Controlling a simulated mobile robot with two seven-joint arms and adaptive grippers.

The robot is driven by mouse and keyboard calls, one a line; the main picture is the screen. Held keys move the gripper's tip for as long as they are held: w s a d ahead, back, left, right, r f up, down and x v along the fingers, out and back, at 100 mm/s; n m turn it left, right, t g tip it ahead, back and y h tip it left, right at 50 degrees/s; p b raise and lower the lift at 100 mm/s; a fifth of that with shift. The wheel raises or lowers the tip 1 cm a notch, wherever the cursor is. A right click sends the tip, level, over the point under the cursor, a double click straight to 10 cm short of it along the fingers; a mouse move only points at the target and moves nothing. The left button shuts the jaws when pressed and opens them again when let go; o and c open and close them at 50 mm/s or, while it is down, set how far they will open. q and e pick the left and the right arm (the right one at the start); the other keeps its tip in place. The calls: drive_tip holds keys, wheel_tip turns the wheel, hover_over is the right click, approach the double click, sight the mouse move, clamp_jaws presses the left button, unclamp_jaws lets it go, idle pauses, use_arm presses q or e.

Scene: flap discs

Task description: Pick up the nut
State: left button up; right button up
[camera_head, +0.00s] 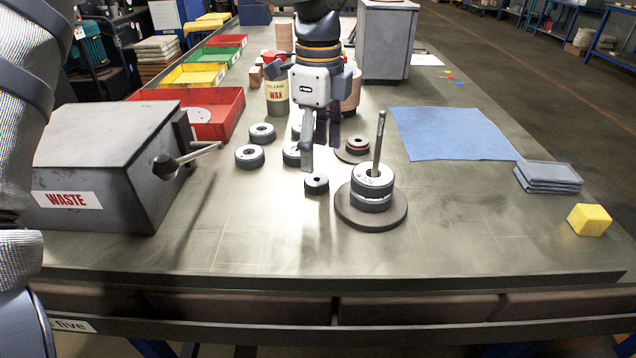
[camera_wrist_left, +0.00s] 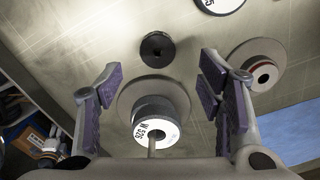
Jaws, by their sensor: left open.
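The nut, which I take to be a small dark round piece with a central hole (camera_head: 316,183), lies flat on the table just left of the spindle stand. It also shows in the left wrist view (camera_wrist_left: 157,49), above the spindle base. The spindle stand (camera_head: 372,218) has a dark round base and an upright rod, with flap discs (camera_head: 372,182) stacked around the rod. My left gripper (camera_head: 321,156) is open and empty, fingers pointing down above the table near the nut. In the left wrist view, its purple-padded fingers (camera_wrist_left: 165,90) stand wide apart. My right gripper is out of view.
Loose flap discs (camera_head: 249,156) lie left of the gripper. A second low stand with a red-edged piece (camera_head: 357,146) is behind it. The waste box (camera_head: 98,160) stands left, a blue mat (camera_head: 450,134) right, and a yellow block (camera_head: 589,220) far right. The front table is clear.

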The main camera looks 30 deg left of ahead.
sight(317, 173)
use_arm(q)
wheel_tip(317, 173, down, 6)
drive_tip(key=shift+s+r, duration=0.15)
drive_tip(key=c, duration=1.2)
drive_tip(key=shift+c, duration=0.2)
